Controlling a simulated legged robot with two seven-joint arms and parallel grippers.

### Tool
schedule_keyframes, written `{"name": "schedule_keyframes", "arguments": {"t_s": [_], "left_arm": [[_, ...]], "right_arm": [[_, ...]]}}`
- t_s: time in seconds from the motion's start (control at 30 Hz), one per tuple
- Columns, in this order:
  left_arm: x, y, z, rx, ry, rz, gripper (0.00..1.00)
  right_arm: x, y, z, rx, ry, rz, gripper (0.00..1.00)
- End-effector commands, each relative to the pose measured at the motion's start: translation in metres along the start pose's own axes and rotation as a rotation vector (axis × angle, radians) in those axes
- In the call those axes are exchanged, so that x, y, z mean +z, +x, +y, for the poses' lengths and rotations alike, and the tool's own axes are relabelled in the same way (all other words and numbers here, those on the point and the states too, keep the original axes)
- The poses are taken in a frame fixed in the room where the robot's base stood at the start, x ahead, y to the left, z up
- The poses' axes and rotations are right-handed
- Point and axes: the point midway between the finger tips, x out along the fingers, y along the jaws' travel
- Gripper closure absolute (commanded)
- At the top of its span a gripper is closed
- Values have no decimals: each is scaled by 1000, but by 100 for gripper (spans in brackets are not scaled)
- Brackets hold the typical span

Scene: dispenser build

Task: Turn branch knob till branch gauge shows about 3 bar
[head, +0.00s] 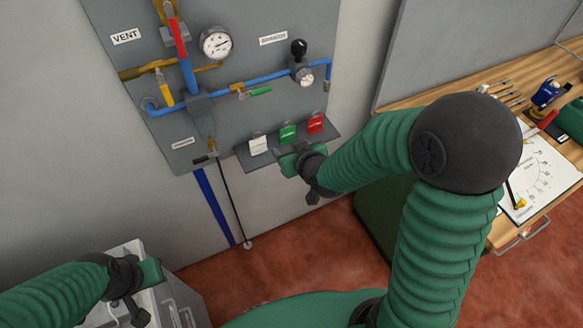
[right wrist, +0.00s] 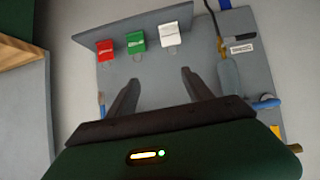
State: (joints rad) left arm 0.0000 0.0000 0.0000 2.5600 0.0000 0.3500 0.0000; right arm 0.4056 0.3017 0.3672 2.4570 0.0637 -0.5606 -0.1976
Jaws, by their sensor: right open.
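The black branch knob (head: 298,47) sits on top of a small regulator on the blue pipe, at the right of the grey wall panel. The small round branch gauge (head: 305,75) is just below it; its needle is too small to read. My right gripper (head: 303,163) is in front of the small shelf, well below the knob and apart from it. In the right wrist view my right gripper (right wrist: 158,80) is open, with nothing between its fingers. My left gripper (head: 135,285) is over the grey cabinet at lower left; its jaw opening is unclear.
A grey shelf (head: 243,157) holds white, green and red tags. A larger gauge (head: 216,43), a yellow lever (head: 165,90) and a green lever (head: 260,91) are on the panel. A wooden bench (head: 430,99) with tools stands at right.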

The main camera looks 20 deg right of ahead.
Motion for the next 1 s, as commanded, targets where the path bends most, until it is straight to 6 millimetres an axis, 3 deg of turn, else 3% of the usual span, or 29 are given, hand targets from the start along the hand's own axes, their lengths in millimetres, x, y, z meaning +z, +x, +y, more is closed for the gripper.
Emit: {"name": "schedule_keyframes", "arguments": {"t_s": [0.1, 0.27, 0.77, 0.87, 1.0], "left_arm": [[2, 7, 0, 0, 0, 0, 100], [2, 10, 0, 0, 0, 0, 100], [2, 10, 0, 0, 0, 0, 100], [4, 18, 0, 0, 0, 0, 100], [9, 38, 0, 0, 0, 0, 100]], "right_arm": [[23, -3, -7, -15, -7, -86, 41], [40, -9, -10, -23, -7, -157, 41], [43, -10, -10, -25, -8, -173, 41], [64, -16, -15, -32, -14, -245, 41], [129, -52, -23, -37, -10, -497, 41]]}}
